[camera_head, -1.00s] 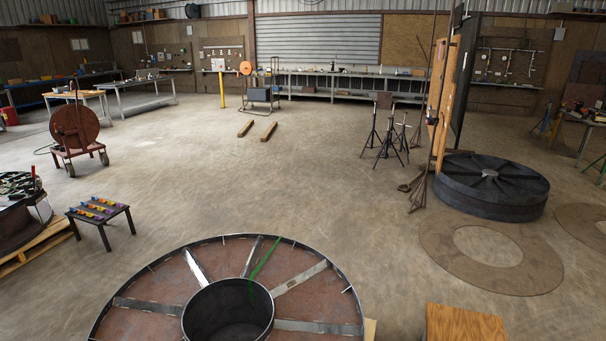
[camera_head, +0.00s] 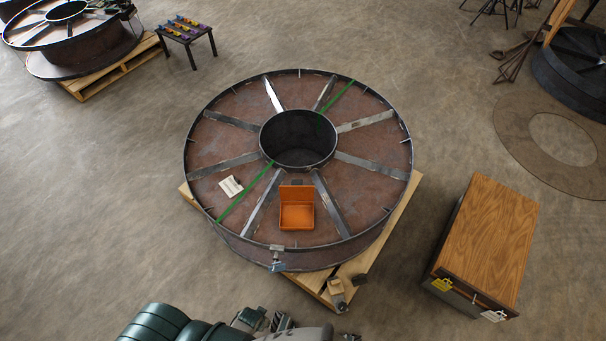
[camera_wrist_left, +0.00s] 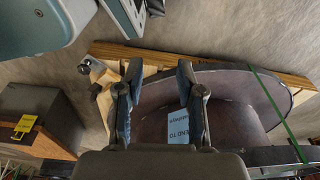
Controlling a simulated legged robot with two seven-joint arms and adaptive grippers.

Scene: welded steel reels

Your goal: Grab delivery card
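A pale blue card (camera_wrist_left: 180,126) printed "SEND TO" lies beyond the fingers in the left wrist view, against the reel. A small pale blue patch, probably the same card, shows at the reel's near rim (camera_head: 278,266) in the head view. My left gripper (camera_wrist_left: 160,75) is open, its two fingers apart with nothing between the tips. The card appears beyond them, near the right finger; I cannot tell the gap. In the head view, my left arm comes in along the bottom edge, with its gripper (camera_head: 265,320) partly cut off. My right gripper does not show.
The large steel reel (camera_head: 208,165) sits on a wooden pallet (camera_head: 400,219). An open orange box (camera_head: 297,213) and a white paper (camera_head: 231,186) lie on it. A wooden cabinet (camera_head: 487,232) with yellow and white tags stands right.

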